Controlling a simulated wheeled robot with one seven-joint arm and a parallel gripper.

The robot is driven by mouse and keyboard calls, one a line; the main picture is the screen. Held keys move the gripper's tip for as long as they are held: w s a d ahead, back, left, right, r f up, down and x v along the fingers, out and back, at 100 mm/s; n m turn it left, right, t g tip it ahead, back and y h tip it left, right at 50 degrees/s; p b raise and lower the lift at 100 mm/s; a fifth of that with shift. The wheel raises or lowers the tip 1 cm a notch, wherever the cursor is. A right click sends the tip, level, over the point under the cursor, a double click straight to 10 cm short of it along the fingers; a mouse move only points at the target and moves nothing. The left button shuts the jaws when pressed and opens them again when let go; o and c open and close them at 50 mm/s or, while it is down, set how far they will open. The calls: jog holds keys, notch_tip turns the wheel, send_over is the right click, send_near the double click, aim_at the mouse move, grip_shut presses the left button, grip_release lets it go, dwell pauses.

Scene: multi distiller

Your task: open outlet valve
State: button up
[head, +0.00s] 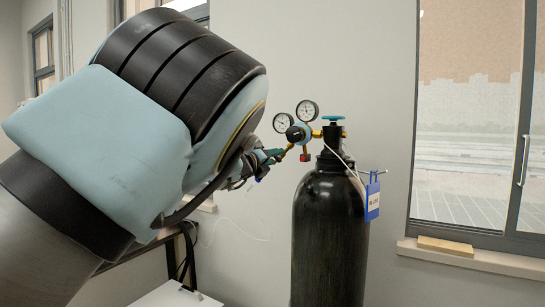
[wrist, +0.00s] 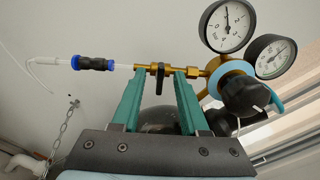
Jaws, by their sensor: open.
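The outlet valve (wrist: 160,70) is a small black lever on a brass fitting, seen in the wrist view. My gripper (wrist: 160,80) is open, with its two green fingers on either side of the black lever. Gaps show between the lever and each finger. The fingertips reach up to the brass pipe; whether they touch it I cannot tell. In the head view my gripper (head: 275,156) is beside the regulator (head: 299,133), and the lever is too small to make out there.
The regulator's two round gauges (wrist: 229,26) and black knob (wrist: 243,95) are close to the right of my fingers. A blue-black connector (wrist: 94,63) with a clear tube is on the left. The black gas cylinder (head: 328,230) stands below the regulator, near a window.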

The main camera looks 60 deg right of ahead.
grip_shut()
dwell(0.4)
jog(key=shift+n, duration=0.3)
jog(key=shift+w+f+n+b, duration=0.1)
jog(key=shift+n+b, duration=2.65)
jog(key=shift+n, duration=5.95)
